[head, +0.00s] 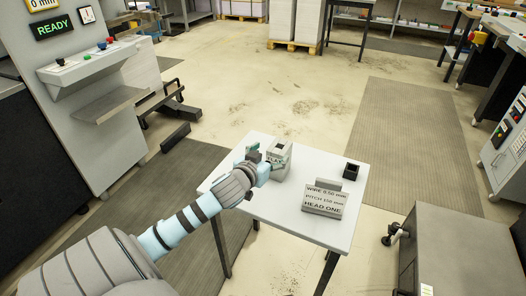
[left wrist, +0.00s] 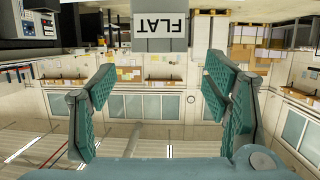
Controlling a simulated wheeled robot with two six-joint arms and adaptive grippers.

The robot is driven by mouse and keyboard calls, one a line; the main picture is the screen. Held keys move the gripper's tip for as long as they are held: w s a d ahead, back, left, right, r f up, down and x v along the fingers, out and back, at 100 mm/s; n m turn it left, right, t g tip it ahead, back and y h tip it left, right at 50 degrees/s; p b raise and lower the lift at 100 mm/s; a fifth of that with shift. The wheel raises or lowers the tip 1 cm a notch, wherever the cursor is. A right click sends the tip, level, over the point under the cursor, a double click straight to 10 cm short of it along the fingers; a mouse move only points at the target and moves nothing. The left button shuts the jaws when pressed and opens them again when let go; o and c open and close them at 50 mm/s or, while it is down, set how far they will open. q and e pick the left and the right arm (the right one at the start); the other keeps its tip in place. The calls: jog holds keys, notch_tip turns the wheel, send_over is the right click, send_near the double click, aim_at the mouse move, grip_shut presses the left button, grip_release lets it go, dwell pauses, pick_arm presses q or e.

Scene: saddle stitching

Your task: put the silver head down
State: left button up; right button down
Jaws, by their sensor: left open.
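A light grey block with a FLAT label (head: 283,165) stands upright on the small white table (head: 322,232). It looks hollow at the top, with something silver-grey in or on it; I cannot tell for sure whether that is the silver head. My left gripper (head: 262,154) is at the block's left side, close to it. In the left wrist view the gripper (left wrist: 160,82) is open with nothing between its fingers, and the FLAT block (left wrist: 160,24) lies beyond the fingertips, at the top of the picture. My right gripper is not in view.
A machine with a READY display (head: 54,28) stands at left. A grey cabinet (head: 455,248) is at lower right.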

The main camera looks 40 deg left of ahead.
pick_arm(q)
jog(key=p+v, duration=0.1)
jog(key=v, duration=0.4)
jog(key=shift+s, duration=0.15)
